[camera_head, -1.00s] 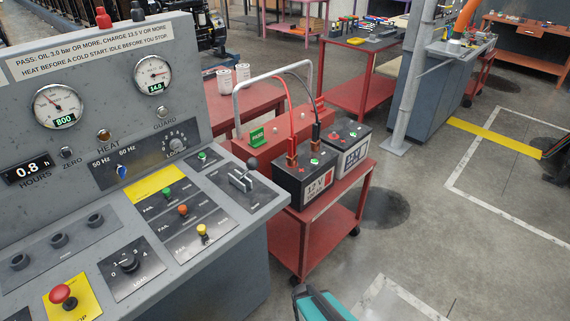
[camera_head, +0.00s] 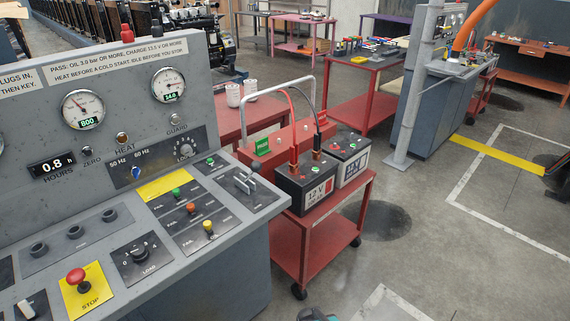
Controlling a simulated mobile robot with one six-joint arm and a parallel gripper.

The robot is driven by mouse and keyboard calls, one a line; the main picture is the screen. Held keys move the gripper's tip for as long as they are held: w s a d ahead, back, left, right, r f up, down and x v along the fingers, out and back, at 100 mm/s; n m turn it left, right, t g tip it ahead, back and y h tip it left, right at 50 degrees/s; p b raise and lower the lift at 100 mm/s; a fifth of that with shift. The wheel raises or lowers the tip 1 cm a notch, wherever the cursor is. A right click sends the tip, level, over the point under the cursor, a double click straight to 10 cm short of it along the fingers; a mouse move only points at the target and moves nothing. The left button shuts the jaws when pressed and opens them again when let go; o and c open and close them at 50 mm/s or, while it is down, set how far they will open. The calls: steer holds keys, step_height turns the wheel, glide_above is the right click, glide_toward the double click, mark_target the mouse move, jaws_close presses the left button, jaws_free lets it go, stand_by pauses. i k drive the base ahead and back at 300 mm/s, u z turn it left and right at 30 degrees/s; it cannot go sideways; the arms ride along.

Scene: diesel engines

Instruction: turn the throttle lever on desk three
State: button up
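A grey control desk (camera_head: 225,235) with a sloped top fills the left of the view. A lever (camera_head: 245,183) with a dark round knob stands in a dark plate near the desk's right end. It looks like a throttle lever, but its label is too small to read. No desk number is readable, so I cannot tell if this is desk three. A second desk (camera_head: 425,125) stands at the far right.
A red stop button (camera_head: 76,277) and a load knob (camera_head: 138,255) sit on the desk's front. A grey post (camera_head: 408,100) stands farther back.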

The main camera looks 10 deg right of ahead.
mark_target(255, 166)
steer(key=u, duration=0.15)
steer(key=i, duration=0.95)
steer(key=z, duration=0.1)
